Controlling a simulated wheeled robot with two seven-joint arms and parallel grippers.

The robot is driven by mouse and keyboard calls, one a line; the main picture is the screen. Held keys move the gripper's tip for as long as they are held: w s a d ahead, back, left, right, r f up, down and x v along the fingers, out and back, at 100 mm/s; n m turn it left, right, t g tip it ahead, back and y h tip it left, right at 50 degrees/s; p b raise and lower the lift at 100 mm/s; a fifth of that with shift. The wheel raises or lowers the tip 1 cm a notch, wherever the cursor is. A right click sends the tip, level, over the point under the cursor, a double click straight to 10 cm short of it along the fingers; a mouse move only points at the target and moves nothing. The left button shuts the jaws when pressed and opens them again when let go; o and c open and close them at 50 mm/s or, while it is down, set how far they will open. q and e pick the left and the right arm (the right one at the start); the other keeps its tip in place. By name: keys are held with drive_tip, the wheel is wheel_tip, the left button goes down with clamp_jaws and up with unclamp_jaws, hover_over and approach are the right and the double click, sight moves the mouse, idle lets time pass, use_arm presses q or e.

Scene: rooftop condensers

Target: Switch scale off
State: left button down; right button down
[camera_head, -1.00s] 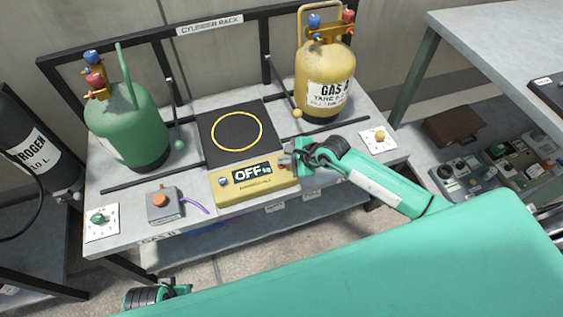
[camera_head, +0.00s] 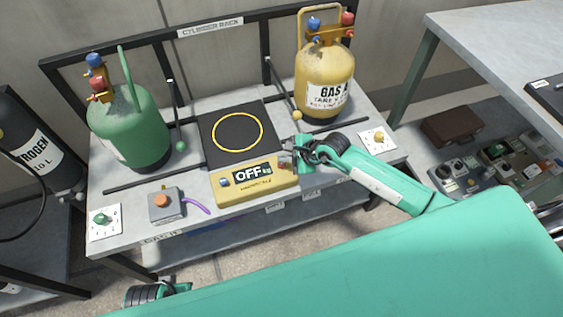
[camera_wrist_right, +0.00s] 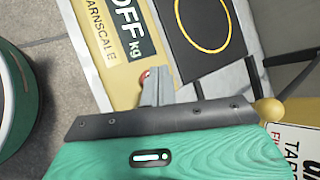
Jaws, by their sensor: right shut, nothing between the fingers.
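The scale is a yellow unit (camera_head: 256,184) with a black platform (camera_head: 238,133) that bears a yellow ring. Its display (camera_head: 252,172) reads OFF. A blue-grey knob (camera_head: 224,182) sits left of the display. A red button (camera_wrist_right: 146,75) shows right of the display, partly hidden by my fingers in the wrist view. My right gripper (camera_head: 290,157) is shut and empty at the scale's right front corner. In the wrist view its fingertips (camera_wrist_right: 154,84) are at the red button; I cannot tell whether they touch it. My left gripper does not show clearly; only a dark part of my left arm shows at the bottom.
A green cylinder (camera_head: 130,130) stands left of the scale and a yellow cylinder (camera_head: 324,85) behind right. A grey box with an orange button (camera_head: 162,203) and a green-knob plate (camera_head: 102,220) lie front left. A yellow-knob plate (camera_head: 378,138) lies right.

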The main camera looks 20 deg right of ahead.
sight(284, 165)
wheel_tip(284, 165, up, 5)
drive_tip(key=p, duration=0.3)
drive_tip(key=shift+p, duration=0.35)
drive_tip(key=shift+a, duration=0.1)
idle(0.5)
